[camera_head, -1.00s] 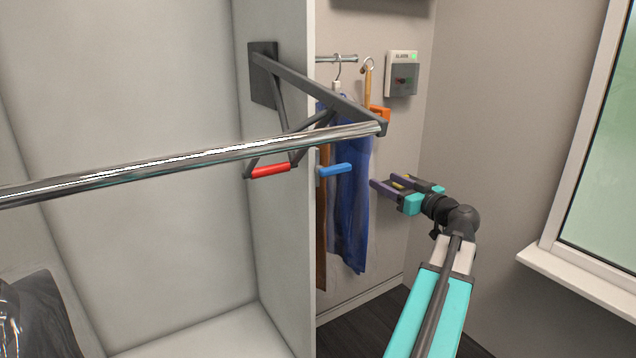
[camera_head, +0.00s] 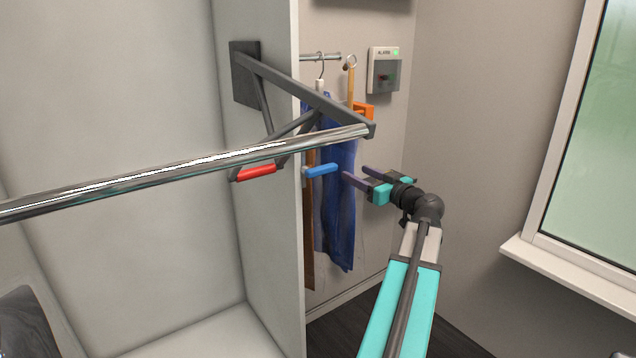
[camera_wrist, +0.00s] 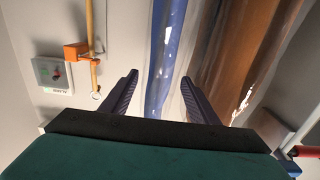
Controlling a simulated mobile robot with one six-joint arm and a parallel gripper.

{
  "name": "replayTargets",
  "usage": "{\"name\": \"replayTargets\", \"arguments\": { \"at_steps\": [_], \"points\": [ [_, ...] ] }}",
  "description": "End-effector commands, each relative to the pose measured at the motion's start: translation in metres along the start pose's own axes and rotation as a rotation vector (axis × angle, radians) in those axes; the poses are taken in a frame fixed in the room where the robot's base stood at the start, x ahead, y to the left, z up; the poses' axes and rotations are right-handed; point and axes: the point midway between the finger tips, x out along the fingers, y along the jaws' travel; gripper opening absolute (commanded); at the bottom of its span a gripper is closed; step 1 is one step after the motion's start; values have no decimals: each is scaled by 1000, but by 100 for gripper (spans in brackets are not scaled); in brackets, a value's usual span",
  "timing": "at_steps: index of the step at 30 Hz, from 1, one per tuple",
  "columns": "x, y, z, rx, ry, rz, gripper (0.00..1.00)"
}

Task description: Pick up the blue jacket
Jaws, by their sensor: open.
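The blue jacket (camera_head: 340,215) hangs on a hanger from a short rail behind the white panel, partly hidden by the panel and the bracket. In the wrist view the blue jacket (camera_wrist: 160,65) shows as a narrow strip ahead, between the two fingers. My gripper (camera_head: 354,174) is open and empty, just right of the jacket. Its fingers (camera_wrist: 162,88) point toward the jacket with a gap between them. I cannot tell whether they touch it.
A brown garment (camera_wrist: 235,50) hangs beside the jacket. A wooden rod in an orange clip (camera_head: 364,110) and an alarm box (camera_head: 384,72) are on the back wall. A chrome rail (camera_head: 180,168) crosses in front. A window sill (camera_head: 560,268) is at right.

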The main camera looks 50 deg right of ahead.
Motion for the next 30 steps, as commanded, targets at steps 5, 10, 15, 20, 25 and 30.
{"name": "replayTargets", "arguments": {
  "at_steps": [5,10,15,20,25,30],
  "points": [
    [28,0,-2,2,-1,-3,55],
    [44,0,-1,1,0,-1,55],
    [47,-1,1,0,0,-1,55],
    [47,-1,1,1,0,-1,55],
    [49,-1,0,1,-1,-2,55],
    [61,-1,1,3,-1,-3,55]
  ]
}}
